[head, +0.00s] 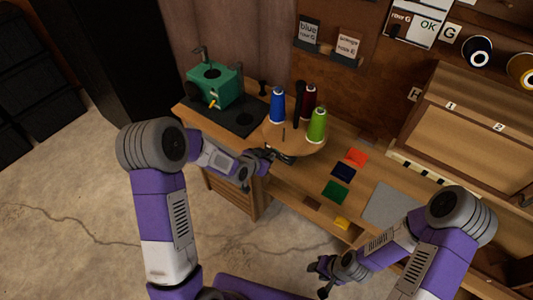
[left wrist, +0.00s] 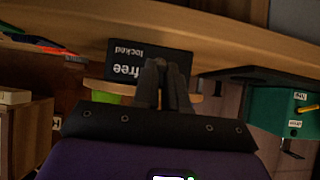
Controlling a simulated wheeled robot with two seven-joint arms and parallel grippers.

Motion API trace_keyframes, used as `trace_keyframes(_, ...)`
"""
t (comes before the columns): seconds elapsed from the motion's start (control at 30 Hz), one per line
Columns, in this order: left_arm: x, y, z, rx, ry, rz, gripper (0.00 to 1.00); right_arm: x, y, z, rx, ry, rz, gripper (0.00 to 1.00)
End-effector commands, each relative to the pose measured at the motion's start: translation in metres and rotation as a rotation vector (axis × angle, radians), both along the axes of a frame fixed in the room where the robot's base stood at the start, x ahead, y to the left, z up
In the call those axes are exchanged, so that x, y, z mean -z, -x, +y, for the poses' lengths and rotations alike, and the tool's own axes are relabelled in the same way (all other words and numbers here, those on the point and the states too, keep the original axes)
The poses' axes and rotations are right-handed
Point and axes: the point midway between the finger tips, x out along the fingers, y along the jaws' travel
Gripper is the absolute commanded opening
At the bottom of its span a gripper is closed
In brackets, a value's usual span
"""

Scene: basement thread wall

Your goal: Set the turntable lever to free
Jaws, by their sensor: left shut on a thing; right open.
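The round wooden turntable (head: 290,147) stands on the bench and carries a blue spool (head: 277,106), a dark red spool (head: 309,97) and a green spool (head: 317,125). My left gripper (head: 264,158) is at the turntable's front left edge. In the left wrist view its fingers (left wrist: 168,78) are close together over a black label plate (left wrist: 180,62) reading "free" and "locked", upside down. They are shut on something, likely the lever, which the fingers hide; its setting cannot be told. My right gripper (head: 325,274) is open and empty, low in front of the bench.
A green machine (head: 212,86) on a dark mat (head: 245,118) stands left of the turntable; it also shows in the left wrist view (left wrist: 272,108). Coloured patches, including a green one (head: 335,192), and a grey plate (head: 386,203) lie to the right. Open floor is at the left.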

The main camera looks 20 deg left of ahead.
Motion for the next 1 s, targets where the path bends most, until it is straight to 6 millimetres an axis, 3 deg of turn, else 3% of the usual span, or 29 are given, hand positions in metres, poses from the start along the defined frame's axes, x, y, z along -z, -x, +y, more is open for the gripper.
trace_keyframes(0.1, -0.009, -0.003, -0.002, 0.002, -0.027, 0.072, 0.0, -0.017, 0.0, 0.0, 0.0, 0.0, 0.0, 0.43)
trace_keyframes(0.33, -0.011, -0.006, -0.002, 0.001, -0.064, 0.174, 0.0, -0.031, 0.0, 0.0, 0.0, 0.0, 0.0, 0.43)
trace_keyframes(0.97, -0.01, -0.007, -0.002, -0.001, -0.082, 0.224, 0.0, -0.036, 0.0, 0.0, 0.0, 0.0, 0.0, 0.43)
trace_keyframes(1.0, -0.01, -0.007, -0.002, -0.001, -0.082, 0.224, 0.13, -0.036, 0.0, 0.0, 0.0, 0.0, 0.0, 0.43)
